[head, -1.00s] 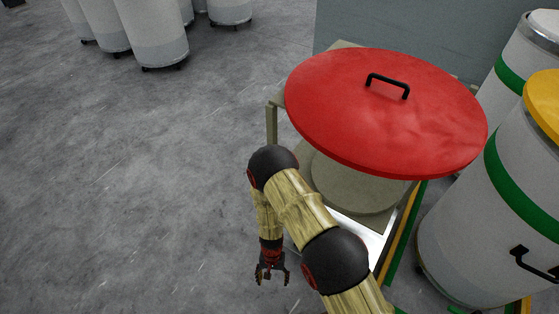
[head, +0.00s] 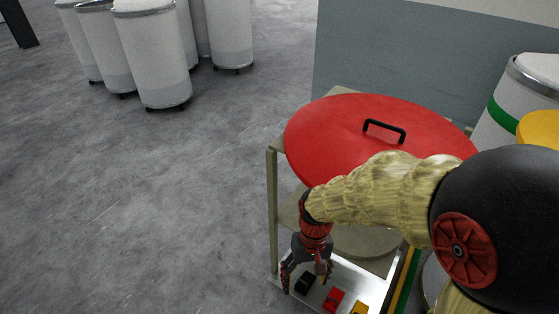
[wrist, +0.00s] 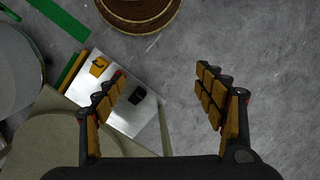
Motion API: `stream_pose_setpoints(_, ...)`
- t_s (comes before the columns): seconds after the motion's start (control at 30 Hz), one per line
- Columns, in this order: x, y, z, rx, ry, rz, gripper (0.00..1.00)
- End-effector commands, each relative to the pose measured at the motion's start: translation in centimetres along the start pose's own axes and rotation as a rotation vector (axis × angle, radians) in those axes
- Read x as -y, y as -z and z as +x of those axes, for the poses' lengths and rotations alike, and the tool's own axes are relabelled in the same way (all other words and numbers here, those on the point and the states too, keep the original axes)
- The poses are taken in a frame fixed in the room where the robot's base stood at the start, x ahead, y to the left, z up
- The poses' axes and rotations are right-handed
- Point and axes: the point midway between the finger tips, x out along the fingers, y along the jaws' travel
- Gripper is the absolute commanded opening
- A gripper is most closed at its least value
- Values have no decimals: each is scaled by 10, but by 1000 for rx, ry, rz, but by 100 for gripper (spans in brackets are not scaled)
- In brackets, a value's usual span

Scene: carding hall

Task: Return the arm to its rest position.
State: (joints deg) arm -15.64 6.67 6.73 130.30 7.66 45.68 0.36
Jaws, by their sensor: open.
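My gripper (head: 306,272) is at the lower middle of the head view, in front of the stand with the red lid, and points downward. In the wrist view my gripper (wrist: 160,90) has its two fingers spread wide, with nothing between them but floor and a tray edge. My arm reaches in from the right of the head view and covers part of the red lid and the stand.
A large red lid (head: 340,130) with a black handle lies on a beige stand (head: 273,200). A pale tray (head: 376,289) low down holds black, red and yellow items. Several white bins (head: 155,60) stand at the back left. Open grey floor (head: 130,220) lies left.

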Motion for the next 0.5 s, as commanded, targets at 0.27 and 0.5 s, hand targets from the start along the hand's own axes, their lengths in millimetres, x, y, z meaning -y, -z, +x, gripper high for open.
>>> stream_pose_setpoints(0.27, -35, -47, -80, -145, -37, -1, 71)
stream_pose_setpoints(0.5, -60, -82, -136, -316, -69, 31, 71)
